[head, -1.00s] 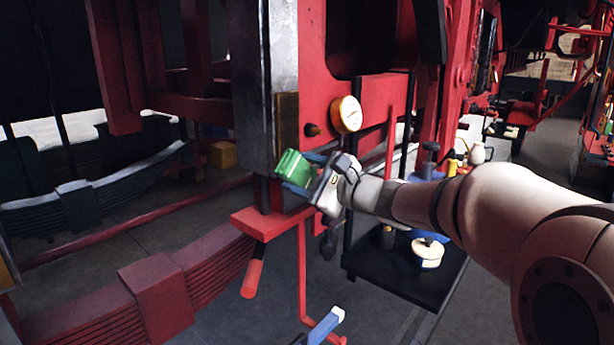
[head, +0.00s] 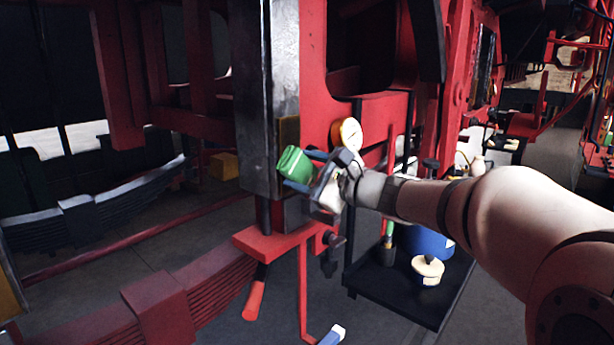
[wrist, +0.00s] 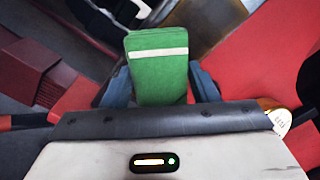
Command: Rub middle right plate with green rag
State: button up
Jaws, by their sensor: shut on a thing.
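My gripper (head: 302,172) is shut on the green rag (head: 295,163), a thick folded pad. In the wrist view the rag (wrist: 157,68) stands between the two blue fingers, with a pale stripe across its upper part. No label shows whether this is the middle right plate.
A round gauge (head: 346,133) is close behind my gripper on the red frame (head: 315,92). A red bracket (head: 272,240) juts out below. A black trolley (head: 400,292) with a blue container (head: 425,243) stands under my arm. Leaf springs lie at left.

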aim_at(292, 192)
jog(key=shift+a+r+p, duration=0.1)
jog(key=shift+r+p, duration=2.4)
jog(key=shift+r, duration=2.65)
jog(key=shift+f, duration=0.1)
jog(key=shift+f+b, duration=0.1)
jog(key=shift+b, duration=0.4)
notch_tip(292, 192, down, 16)
jog(key=b, duration=1.7)
jog(key=shift+r, duration=0.3)
jog(key=b+v, duration=0.1)
jog(key=v, duration=0.5)
